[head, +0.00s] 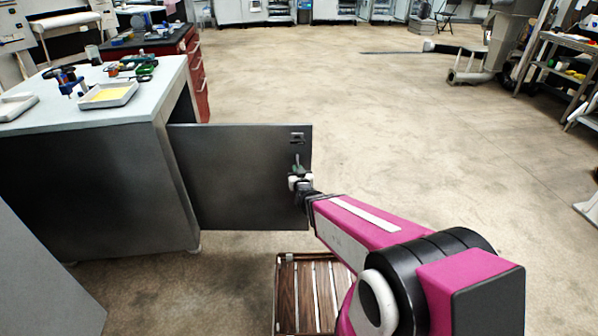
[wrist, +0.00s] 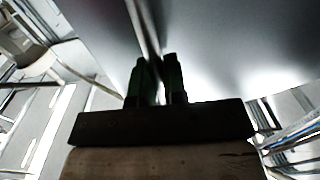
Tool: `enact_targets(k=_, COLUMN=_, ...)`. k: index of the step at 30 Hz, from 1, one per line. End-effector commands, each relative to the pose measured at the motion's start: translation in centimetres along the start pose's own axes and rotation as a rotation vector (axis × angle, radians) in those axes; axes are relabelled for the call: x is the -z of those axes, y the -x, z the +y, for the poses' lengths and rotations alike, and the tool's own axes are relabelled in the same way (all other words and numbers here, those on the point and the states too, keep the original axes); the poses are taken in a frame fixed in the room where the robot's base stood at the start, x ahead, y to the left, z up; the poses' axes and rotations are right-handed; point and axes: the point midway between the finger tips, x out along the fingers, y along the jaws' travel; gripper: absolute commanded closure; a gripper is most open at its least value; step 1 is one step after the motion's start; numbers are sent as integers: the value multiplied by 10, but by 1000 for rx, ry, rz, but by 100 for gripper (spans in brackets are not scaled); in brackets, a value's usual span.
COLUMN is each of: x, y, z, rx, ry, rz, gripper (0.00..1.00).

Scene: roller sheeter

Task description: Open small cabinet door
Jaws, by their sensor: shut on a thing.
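The small cabinet (head: 80,190) stands at the left with a light worktop. Its dark grey door (head: 235,180) stands swung out from the cabinet's right corner, wide open. My gripper (head: 298,172) is at the door's free right edge, below a small dark latch or handle plate (head: 297,137). The gripper is shut on the door's edge or handle; the fingers hide the exact contact.
A tray with yellow contents (head: 108,95) and several tools lie on the worktop. A red drawer cabinet (head: 195,65) stands behind. A slatted wooden pallet or cart (head: 302,290) is on the floor below my arm. The floor right of the door is clear.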

Motion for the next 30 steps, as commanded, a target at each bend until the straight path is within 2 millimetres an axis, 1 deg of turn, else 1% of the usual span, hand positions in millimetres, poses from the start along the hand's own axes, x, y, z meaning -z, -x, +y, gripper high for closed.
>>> enact_targets(k=14, x=0, y=0, z=-1, rx=2, ry=4, rz=1, gripper=100)
enact_targets(k=15, x=0, y=0, z=-1, rx=1, ry=4, rz=1, gripper=74)
enact_targets(k=16, x=0, y=0, z=-1, rx=1, ry=4, rz=1, gripper=65)
enact_targets(k=25, x=0, y=1, z=-1, rx=1, ry=1, rz=0, gripper=64)
enact_targets(k=28, x=0, y=8, z=-1, rx=1, ry=1, rz=-1, gripper=64)
enact_targets(k=30, x=1, y=17, z=-1, rx=1, ry=1, rz=-2, gripper=64)
